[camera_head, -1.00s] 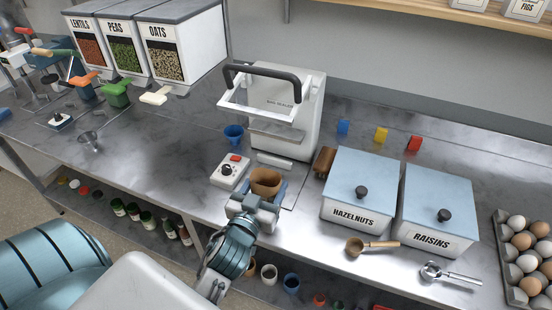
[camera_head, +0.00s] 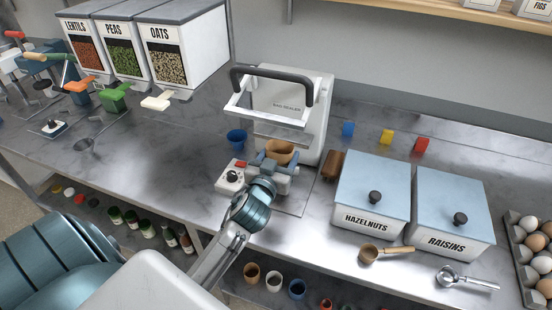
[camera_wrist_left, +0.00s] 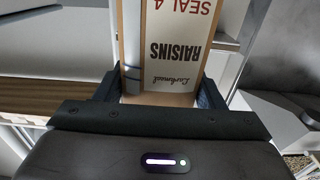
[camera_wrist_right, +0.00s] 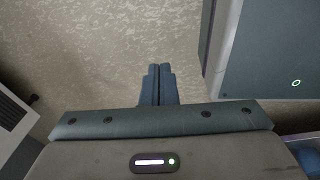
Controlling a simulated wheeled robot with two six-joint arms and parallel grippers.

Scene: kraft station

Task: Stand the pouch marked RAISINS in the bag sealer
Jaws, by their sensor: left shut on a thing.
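The brown kraft pouch (camera_head: 279,148) is held upright at the front of the white bag sealer (camera_head: 318,130). In the left wrist view the pouch (camera_wrist_left: 168,60) shows a white label with RAISINS and SEAL 4. My left gripper (camera_head: 277,163) is shut on the pouch from its two sides. The sealer's dark handle and white frame are raised above the pouch. The gripper and pouch hide the sealer's low front part, so I cannot tell whether the pouch touches it. My right gripper shows only in the right wrist view (camera_wrist_right: 157,84); it is shut and empty over the floor.
The counter (camera_head: 170,150) further left is clear.

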